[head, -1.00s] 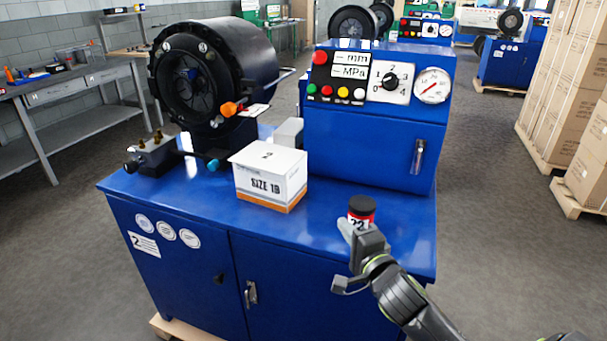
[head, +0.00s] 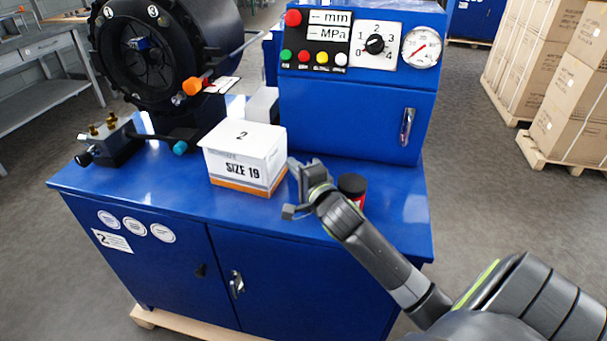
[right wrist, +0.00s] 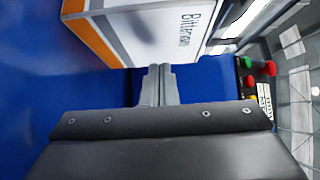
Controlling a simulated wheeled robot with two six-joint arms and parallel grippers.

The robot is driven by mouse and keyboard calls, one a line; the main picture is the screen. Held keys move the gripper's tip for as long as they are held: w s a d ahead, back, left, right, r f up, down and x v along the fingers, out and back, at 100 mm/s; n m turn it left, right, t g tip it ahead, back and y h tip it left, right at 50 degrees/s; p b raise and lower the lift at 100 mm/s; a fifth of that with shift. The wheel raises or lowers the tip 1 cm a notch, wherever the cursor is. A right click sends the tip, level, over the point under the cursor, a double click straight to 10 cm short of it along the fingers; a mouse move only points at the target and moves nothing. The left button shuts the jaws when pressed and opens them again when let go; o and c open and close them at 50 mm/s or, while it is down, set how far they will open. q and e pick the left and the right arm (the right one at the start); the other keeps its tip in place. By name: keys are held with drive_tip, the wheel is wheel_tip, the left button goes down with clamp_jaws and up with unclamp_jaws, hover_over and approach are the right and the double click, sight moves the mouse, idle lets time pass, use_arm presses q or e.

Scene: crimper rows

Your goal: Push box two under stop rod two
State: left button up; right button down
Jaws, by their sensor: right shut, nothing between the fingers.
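Box two (head: 245,158) is a white carton with an orange base, marked 2 and SIZE 19. It stands upright on the blue cabinet top, in front of a pale block. A thin rod with an orange knob (head: 192,86) juts from the black crimper head, up and left of the box; I take it for stop rod two, and the box is not under it. My right gripper (head: 302,171) is shut and empty, close beside the box's right side. In the right wrist view its fingers (right wrist: 157,85) reach the box's (right wrist: 145,30) edge; contact cannot be told. My left gripper is out of view.
A black and red jar (head: 352,186) stands just right of my right gripper. The blue control housing (head: 345,120) rises behind it. A black block with brass fittings and a teal-tipped lever (head: 180,148) is left of the box. The cabinet's front strip is clear.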

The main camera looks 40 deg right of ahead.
sight(260, 172)
drive_tip(key=shift+w+d, duration=0.15)
drive_tip(key=shift+w, duration=1.05)
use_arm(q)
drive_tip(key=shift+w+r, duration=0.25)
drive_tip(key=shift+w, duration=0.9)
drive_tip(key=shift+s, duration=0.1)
use_arm(e)
drive_tip(key=shift+w+a, duration=0.1)
drive_tip(key=shift+a, duration=0.15)
drive_tip(key=w+a, duration=0.1)
drive_tip(key=a, duration=0.3)
drive_tip(key=w+a, duration=0.1)
drive_tip(key=a, duration=0.2)
drive_tip(key=shift+w+p, duration=0.35)
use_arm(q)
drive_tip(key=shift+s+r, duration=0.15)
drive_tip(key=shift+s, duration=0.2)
use_arm(e)
drive_tip(key=shift+a, duration=0.1)
